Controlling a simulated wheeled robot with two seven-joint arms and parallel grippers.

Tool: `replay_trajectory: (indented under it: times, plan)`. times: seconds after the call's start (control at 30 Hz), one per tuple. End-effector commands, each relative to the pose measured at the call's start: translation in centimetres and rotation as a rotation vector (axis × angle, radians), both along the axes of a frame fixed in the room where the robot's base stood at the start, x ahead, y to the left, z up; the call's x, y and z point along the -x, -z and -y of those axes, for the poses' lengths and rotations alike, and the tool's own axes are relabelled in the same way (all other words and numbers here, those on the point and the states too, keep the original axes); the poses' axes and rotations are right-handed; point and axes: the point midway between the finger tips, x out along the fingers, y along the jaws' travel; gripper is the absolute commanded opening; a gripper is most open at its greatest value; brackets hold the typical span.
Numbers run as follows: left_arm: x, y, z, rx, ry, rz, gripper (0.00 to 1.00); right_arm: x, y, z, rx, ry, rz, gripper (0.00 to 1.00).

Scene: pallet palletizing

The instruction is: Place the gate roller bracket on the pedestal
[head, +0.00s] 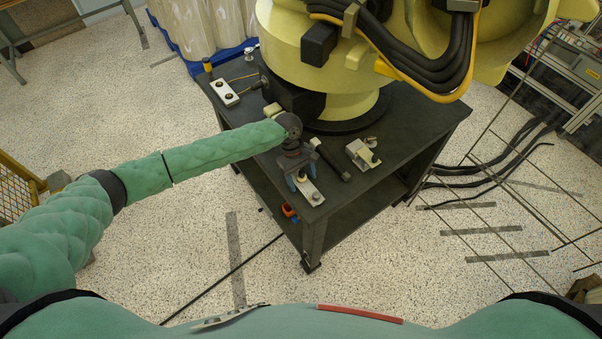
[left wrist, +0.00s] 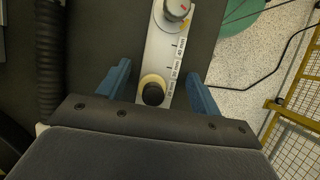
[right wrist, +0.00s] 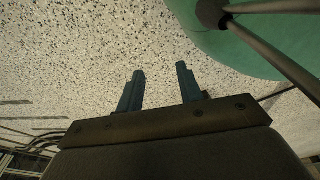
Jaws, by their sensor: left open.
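My left gripper (head: 302,180) is open over the near edge of the dark table. In the left wrist view its blue fingers (left wrist: 161,82) stand apart on either side of a pale metal plate (left wrist: 158,55) with millimetre marks, a dark round knob in a cream ring and a grey knob. The plate's near end also shows in the head view (head: 312,194). A similar white plate with two dark rollers (head: 224,92) lies at the table's left. I cannot tell for sure which is the gate roller bracket or pedestal. My right gripper (right wrist: 160,88) is open and empty above the floor.
A large yellow robot (head: 335,110) stands on the dark table (head: 415,122). A beige and metal clamp-like part (head: 362,153) and a black cylinder (head: 330,160) lie right of my left gripper. A yellow mesh fence (head: 18,190) stands left.

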Motion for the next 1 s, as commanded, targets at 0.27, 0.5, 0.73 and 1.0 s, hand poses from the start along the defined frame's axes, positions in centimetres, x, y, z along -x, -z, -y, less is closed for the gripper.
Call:
replay_trajectory:
  times: [0.27,0.5,0.73,1.0]
  plan:
    - [-0.9,-2.4,-0.6,0.003,0.000,0.002,0.65,-3.5,-0.4,-0.9,-0.006,-0.002,0.028,0.36]
    - [-2.4,-6.6,-1.7,0.001,0.000,0.002,0.65,-6.6,-2.0,-1.9,-0.012,0.002,0.039,0.36]
    - [-3.3,-9.7,-2.3,0.001,0.000,0.002,0.65,-7.8,-4.0,-2.9,-0.019,0.009,0.021,0.36]
    - [-3.7,-11.2,-2.7,0.000,0.000,0.000,0.65,-8.3,-5.2,-3.3,-0.021,0.013,0.011,0.36]
